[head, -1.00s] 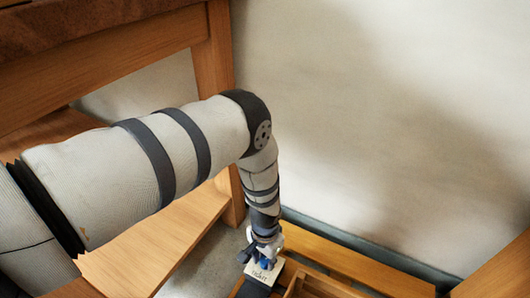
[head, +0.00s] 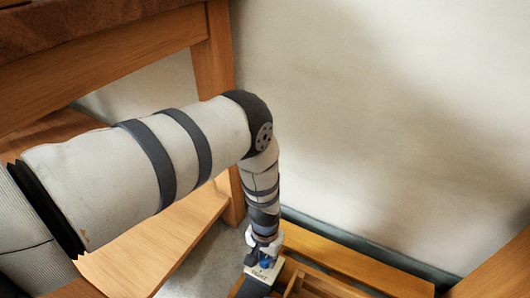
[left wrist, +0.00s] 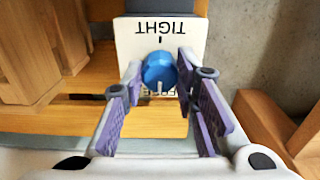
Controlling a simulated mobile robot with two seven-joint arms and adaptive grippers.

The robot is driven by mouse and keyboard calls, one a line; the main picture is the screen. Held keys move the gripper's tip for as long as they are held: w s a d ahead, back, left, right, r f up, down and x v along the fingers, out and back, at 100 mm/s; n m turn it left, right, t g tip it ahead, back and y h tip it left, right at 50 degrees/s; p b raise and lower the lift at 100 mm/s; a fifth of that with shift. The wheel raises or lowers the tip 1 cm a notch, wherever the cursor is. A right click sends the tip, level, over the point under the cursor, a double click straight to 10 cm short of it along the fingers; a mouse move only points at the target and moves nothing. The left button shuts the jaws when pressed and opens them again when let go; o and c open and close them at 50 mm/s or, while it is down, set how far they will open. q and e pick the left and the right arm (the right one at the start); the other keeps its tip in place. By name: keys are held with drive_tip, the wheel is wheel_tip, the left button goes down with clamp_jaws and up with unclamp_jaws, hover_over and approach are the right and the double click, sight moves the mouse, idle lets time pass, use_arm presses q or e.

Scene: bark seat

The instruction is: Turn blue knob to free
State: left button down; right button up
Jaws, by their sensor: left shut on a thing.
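The blue knob (left wrist: 159,70) sits on a white plate (left wrist: 135,45) in the left wrist view. The plate reads TIGHT, upside down in this view, with a short dark mark by it. The word FREE at the opposite edge is partly hidden by the knob and fingers. My left gripper (left wrist: 158,72) has its purple-padded fingers on either side of the knob and is shut on it. In the head view the left gripper (head: 264,248) points down at the white plate (head: 270,274); the knob shows only as a small blue patch. My right gripper is not in view.
Wooden beams surround the plate, with a wooden box edge (head: 310,284) at its right.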

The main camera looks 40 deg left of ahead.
sight(265, 259)
use_arm(q)
drive_tip(key=c, duration=1.3)
unclamp_jaws()
wheel_tip(265, 259, up, 12)
drive_tip(key=shift+r, duration=0.1)
